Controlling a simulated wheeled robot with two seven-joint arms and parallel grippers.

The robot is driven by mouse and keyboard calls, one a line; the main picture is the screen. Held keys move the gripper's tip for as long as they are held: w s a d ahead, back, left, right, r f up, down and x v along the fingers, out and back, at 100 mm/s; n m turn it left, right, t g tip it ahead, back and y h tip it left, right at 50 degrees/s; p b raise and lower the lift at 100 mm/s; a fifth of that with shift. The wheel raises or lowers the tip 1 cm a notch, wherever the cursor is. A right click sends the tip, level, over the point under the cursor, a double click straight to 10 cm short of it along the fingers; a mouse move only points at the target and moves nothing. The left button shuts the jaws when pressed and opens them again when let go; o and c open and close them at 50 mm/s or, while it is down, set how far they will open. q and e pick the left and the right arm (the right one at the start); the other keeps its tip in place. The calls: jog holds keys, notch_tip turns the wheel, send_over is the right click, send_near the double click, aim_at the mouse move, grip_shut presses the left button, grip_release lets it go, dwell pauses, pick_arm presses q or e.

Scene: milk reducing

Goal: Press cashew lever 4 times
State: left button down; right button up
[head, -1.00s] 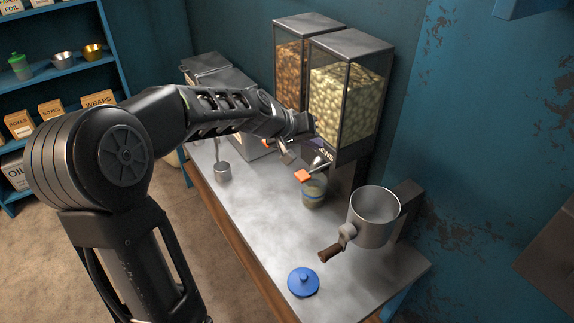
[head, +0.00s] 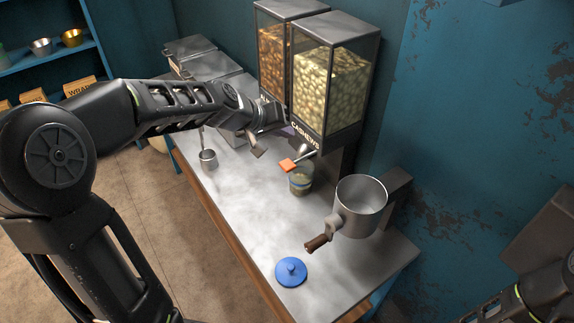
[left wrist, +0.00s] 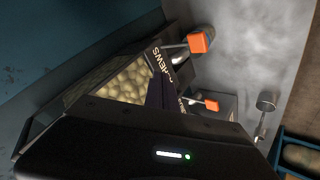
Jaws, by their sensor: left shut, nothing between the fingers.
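The cashew dispenser (head: 330,85) is a clear, dark-framed bin of pale nuts with a CASHEWS label. Its lever has an orange paddle (head: 289,166) that sticks out below the bin. The lever also shows in the left wrist view (left wrist: 198,42), by the label. A glass jar (head: 301,182) stands below the dispenser. My left gripper (head: 284,130) is shut and empty, up and left of the orange paddle, by the bin's lower front. In the left wrist view its dark fingers (left wrist: 159,92) point at the label and look apart from the lever. My right gripper is out of view.
A second dispenser (head: 272,60) of brown nuts stands behind; its orange lever (left wrist: 211,105) shows in the left wrist view. A metal grinder (head: 358,208) with a crank and a blue lid (head: 291,271) are on the counter's near end. A metal cup (head: 208,160) is farther back.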

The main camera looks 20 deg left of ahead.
aim_at(288, 164)
pick_arm(q)
jog(key=shift+f+b, duration=3.2)
jog(key=shift+f, duration=0.7)
jog(key=shift+f+b, duration=0.4)
jog(key=shift+b, duration=0.1)
jog(key=shift+f+b, duration=1.35)
jog(key=shift+b, duration=0.1)
jog(key=shift+r, duration=0.1)
dwell(0.3)
jog(key=shift+r+p, duration=1.3)
jog(key=shift+r, duration=0.35)
jog(key=shift+r+p, duration=2.05)
jog(key=shift+r, duration=0.45)
